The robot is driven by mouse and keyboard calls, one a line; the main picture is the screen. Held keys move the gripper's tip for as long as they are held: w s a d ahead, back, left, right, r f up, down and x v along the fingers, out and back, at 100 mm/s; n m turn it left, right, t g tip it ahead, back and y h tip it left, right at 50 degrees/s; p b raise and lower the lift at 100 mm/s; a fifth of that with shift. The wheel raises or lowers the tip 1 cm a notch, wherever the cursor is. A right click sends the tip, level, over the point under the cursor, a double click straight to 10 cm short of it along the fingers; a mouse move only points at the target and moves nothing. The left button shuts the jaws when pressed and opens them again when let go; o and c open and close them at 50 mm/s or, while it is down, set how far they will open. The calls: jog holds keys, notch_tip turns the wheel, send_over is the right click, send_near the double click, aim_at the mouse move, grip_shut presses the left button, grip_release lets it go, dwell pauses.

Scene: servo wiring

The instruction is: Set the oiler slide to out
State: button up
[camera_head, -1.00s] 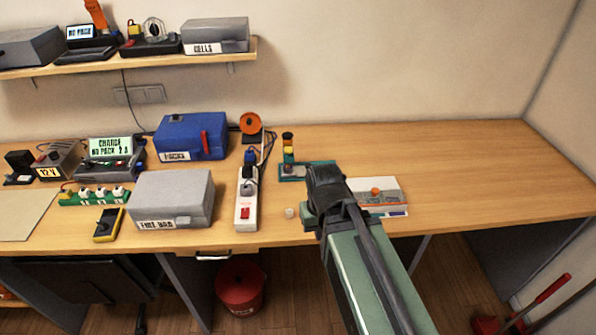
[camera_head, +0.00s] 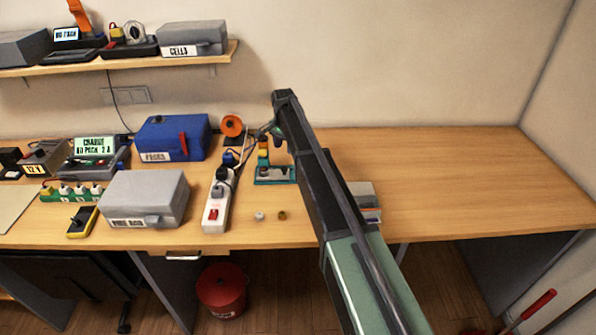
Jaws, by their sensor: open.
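What appears to be the oiler is a small device with a teal base (camera_head: 275,181) and an upright column (camera_head: 263,150) with orange and green parts, standing on the bench right of the power strip. I cannot make out its slide or the slide's position at this size. My arm reaches up and over from the lower right, and my gripper (camera_head: 270,129) hangs at the top of the column. It is open, with no object visible in it. I cannot tell whether it touches the column. My arm hides the bench just right of the device.
A white power strip (camera_head: 215,206) and an orange reel (camera_head: 232,126) stand left of the device. A small white piece (camera_head: 259,216) and a small brownish piece (camera_head: 282,215) lie in front. A flat box (camera_head: 365,190) is partly behind my arm. The bench's right side is clear.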

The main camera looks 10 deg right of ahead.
aim_at(284, 168)
jog(key=f+m+b, duration=0.1)
jog(key=f+b, duration=0.6)
jog(key=f+m+b, duration=0.1)
jog(key=f+b, duration=0.3)
jog(key=shift+a+m, duration=0.25)
jog(key=shift+m, duration=0.05)
jog(key=shift+r, duration=0.1)
jog(key=shift+r, duration=0.1)
grip_shut()
